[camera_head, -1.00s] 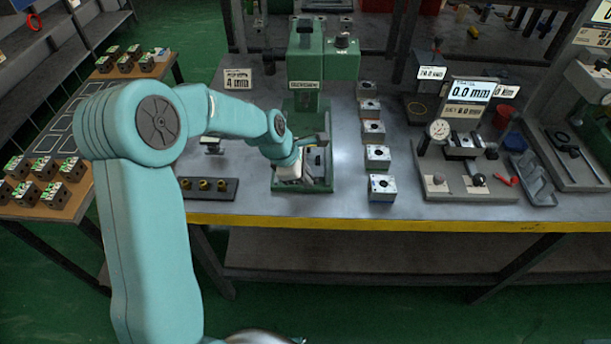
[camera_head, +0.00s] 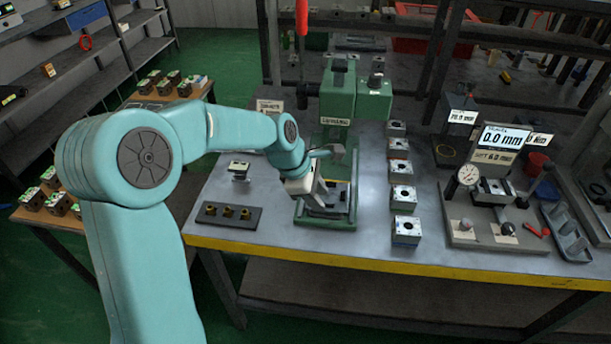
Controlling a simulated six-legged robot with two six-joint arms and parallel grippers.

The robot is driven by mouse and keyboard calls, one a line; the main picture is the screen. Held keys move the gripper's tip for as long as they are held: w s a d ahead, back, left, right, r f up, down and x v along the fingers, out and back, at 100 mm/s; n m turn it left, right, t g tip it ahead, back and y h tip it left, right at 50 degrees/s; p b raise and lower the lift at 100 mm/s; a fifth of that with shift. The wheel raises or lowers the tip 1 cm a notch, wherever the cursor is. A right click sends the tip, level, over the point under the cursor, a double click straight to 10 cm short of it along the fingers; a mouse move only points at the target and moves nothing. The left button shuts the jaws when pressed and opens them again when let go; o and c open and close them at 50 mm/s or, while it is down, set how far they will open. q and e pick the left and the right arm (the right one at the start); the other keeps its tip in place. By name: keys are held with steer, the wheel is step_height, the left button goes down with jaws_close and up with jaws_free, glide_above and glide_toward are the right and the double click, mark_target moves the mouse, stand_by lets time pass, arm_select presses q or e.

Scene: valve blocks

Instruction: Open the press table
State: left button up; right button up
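The green press (camera_head: 339,90) stands on the grey workbench, with its upright column behind and its low base (camera_head: 328,222) in front. A dark and grey table part (camera_head: 335,198) sits on the base under the press head. My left arm reaches in from the left. My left gripper (camera_head: 325,172) is at the front left of the press, over the base and close to the table part. I cannot tell whether it touches. Its fingers are small and partly merge with the dark press parts. My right gripper is not in view.
Several valve blocks (camera_head: 403,198) stand in a row right of the press. A dark tray with brass pieces (camera_head: 228,215) and a single block (camera_head: 239,171) lie to the left. A gauge stand (camera_head: 468,176) is further right. The bench's yellow front edge (camera_head: 350,262) is near.

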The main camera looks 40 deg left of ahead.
arm_select(q)
steer(key=v, duration=0.8)
steer(key=shift+r, duration=0.1)
steer(key=s+d+f+m+g, duration=0.1)
steer(key=s+d+f+m, duration=0.4)
steer(key=f, duration=0.6)
steer(key=s+d+f+m+g, duration=0.1)
steer(key=s+d+f+m, duration=0.5)
steer(key=d+f+m, duration=0.3)
steer(key=s+d+f+m+g+h, duration=0.1)
steer(key=s+d+f+m, duration=0.4)
steer(key=f, duration=0.9)
steer(key=d+m, duration=0.2)
steer(key=d, duration=0.1)
steer(key=shift+s+f+m+g, duration=0.25)
steer(key=shift+s+m+g, duration=0.05)
steer(key=shift+s+m, duration=0.1)
